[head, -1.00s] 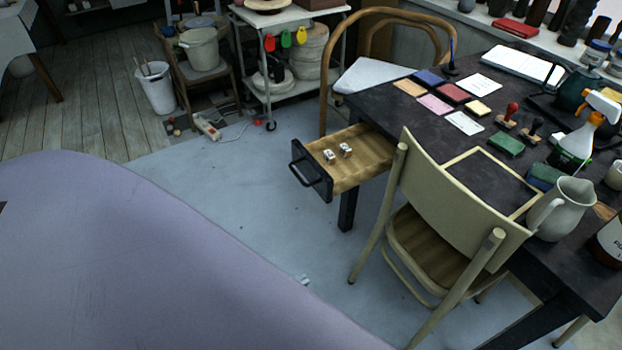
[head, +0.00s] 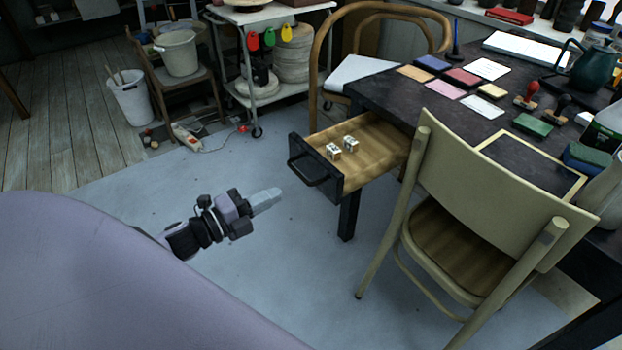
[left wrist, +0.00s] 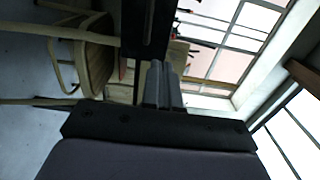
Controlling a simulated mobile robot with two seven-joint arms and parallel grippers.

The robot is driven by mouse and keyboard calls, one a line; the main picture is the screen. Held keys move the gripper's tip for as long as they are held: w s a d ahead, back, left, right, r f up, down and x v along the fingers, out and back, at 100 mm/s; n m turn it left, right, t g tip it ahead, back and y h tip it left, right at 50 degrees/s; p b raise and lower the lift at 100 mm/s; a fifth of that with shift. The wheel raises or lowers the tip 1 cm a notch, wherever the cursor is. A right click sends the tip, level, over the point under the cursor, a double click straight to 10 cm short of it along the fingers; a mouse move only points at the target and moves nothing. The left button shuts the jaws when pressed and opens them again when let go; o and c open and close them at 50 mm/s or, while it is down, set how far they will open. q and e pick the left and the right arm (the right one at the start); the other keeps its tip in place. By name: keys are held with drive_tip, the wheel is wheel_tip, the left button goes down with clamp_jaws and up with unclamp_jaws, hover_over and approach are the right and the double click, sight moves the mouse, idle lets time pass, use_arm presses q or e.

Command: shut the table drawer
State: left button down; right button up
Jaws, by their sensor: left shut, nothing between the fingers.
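The table drawer (head: 375,151) is pulled out from the dark table (head: 400,95). Its inside is light wood and holds two small white blocks (head: 342,147). The drawer has a dark front with a black bar handle (head: 308,170). My left gripper (head: 268,200) is shut and empty. In the head view it is to the left of and below the drawer front, apart from it, fingers pointing right. In the left wrist view its closed fingers (left wrist: 161,85) show near the middle, with a dark panel beyond them that looks like the drawer front. My right gripper is out of view.
A cream chair (head: 490,190) stands close to the right of the drawer. A bentwood chair (head: 330,70) is behind it. A trolley (head: 262,100) and a white bucket (head: 130,100) stand further back. Floor around my left gripper is clear.

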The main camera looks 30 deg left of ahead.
use_arm(q)
approach(322, 172)
drive_tip(key=x, duration=0.5)
drive_tip(key=shift+w+d+r+b, duration=0.1)
drive_tip(key=shift+w+b, duration=0.1)
drive_tip(key=shift+b, duration=0.2)
drive_tip(key=shift+w+d, duration=0.3)
drive_tip(key=shift+w, duration=0.35)
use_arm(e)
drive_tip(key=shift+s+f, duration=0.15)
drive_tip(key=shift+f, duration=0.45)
use_arm(q)
drive_tip(key=shift+w, duration=0.1)
